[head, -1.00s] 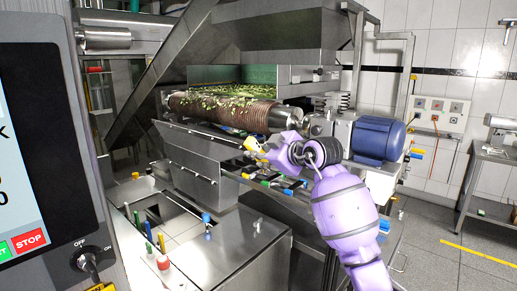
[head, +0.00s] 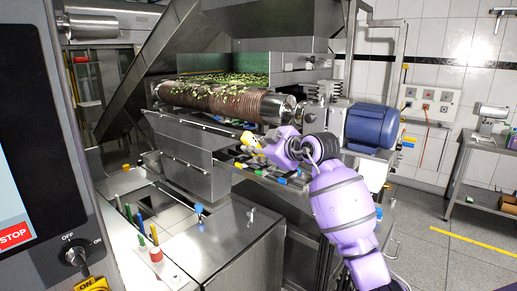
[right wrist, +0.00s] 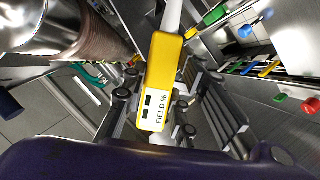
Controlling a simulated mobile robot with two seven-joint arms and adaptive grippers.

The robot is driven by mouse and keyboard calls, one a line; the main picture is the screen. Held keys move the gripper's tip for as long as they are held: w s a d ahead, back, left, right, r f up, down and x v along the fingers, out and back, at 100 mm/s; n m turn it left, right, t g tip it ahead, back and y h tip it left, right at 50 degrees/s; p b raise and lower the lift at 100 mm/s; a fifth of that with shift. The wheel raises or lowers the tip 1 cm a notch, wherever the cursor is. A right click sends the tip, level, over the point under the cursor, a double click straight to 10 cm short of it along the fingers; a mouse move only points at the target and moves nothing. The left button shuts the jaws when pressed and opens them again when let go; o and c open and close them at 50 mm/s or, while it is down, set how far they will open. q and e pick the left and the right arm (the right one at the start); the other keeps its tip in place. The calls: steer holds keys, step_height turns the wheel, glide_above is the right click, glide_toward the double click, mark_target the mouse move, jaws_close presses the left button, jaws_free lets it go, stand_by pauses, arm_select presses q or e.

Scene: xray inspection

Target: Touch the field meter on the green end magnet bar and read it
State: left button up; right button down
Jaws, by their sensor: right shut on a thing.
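My right gripper (head: 262,146) is at the end of the purple arm, in front of the roller. It is shut on the yellow field meter (right wrist: 163,70), which also shows in the head view (head: 250,139). The meter has a white label reading "FIELD %", two small dark windows and a pale probe (right wrist: 174,15) running out of the top of the wrist view. The probe's tip is out of that view, so contact cannot be told. Small parts with coloured ends (head: 240,165) sit below the gripper; which is the green end magnet bar is unclear. My left gripper is not in view.
The roller (head: 225,101) carries green leafy bits. A blue motor (head: 372,125) is close to the right of my arm. The right floor is clear.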

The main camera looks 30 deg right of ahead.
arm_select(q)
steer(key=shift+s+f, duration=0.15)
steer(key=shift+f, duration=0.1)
arm_select(e)
steer(key=shift+f, duration=0.1)
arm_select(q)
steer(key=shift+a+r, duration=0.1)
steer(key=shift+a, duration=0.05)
arm_select(e)
steer(key=shift+f, duration=0.25)
steer(key=shift+f, duration=0.25)
stand_by(0.9)
steer(key=shift+r, duration=0.1)
